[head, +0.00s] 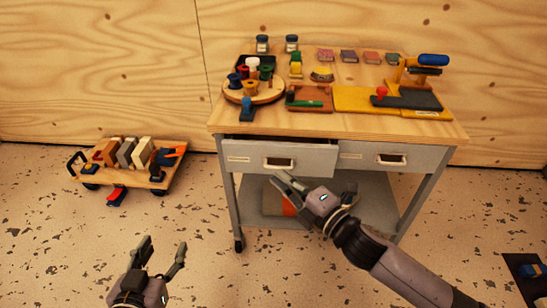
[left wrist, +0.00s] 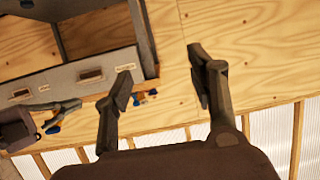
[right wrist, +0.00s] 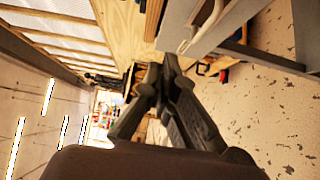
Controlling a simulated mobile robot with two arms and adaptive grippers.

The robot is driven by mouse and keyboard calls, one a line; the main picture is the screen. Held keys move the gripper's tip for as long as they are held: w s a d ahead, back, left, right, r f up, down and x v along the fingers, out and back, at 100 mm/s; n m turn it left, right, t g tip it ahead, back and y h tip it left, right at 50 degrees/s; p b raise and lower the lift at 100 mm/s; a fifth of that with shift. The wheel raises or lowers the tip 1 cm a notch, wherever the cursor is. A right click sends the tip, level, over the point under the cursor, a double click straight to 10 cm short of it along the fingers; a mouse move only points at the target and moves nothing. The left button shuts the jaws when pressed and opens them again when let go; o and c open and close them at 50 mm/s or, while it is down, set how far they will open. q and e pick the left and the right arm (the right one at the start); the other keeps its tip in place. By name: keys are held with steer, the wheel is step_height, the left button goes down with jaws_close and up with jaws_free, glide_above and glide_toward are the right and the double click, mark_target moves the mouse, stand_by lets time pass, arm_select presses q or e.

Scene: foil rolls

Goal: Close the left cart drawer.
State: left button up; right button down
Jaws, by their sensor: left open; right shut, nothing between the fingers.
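The cart (head: 345,128) is a grey metal bench with a wooden top and two drawers. Its left drawer (head: 306,161) is pulled out partway, with a dark gap above its front and a pale handle (head: 278,163). The right drawer (head: 415,160) looks flush. My right gripper (head: 283,182) is shut and empty, just in front of and below the left drawer's handle in the head view; contact cannot be told. Its closed fingers (right wrist: 155,80) show in the right wrist view near grey drawer metal. My left gripper (head: 163,250) is open and empty, low at the left, away from the cart.
The cart top holds spools on a round board (head: 254,92), a yellow mat (head: 352,100) and a blue-handled tool (head: 433,60). A low wheeled dolly (head: 150,180) with blocks stands on the floor at left. Floor between dolly and cart is clear.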

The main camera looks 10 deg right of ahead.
mark_target(260, 146)
arm_select(q)
step_height(260, 146, up, 7)
steer(key=w+d+t+h+b, duration=0.1)
steer(key=t, duration=0.3)
steer(key=shift+w+d+r, duration=0.15)
steer(key=shift+w+d, duration=0.1)
steer(key=shift+w, duration=0.15)
arm_select(e)
steer(key=shift+w+a, duration=0.2)
steer(key=shift+w, duration=1.15)
steer(key=shift+w+a, duration=0.15)
steer(key=shift+w, duration=1.15)
steer(key=shift+w+a, duration=0.2)
steer(key=shift+w, duration=1.15)
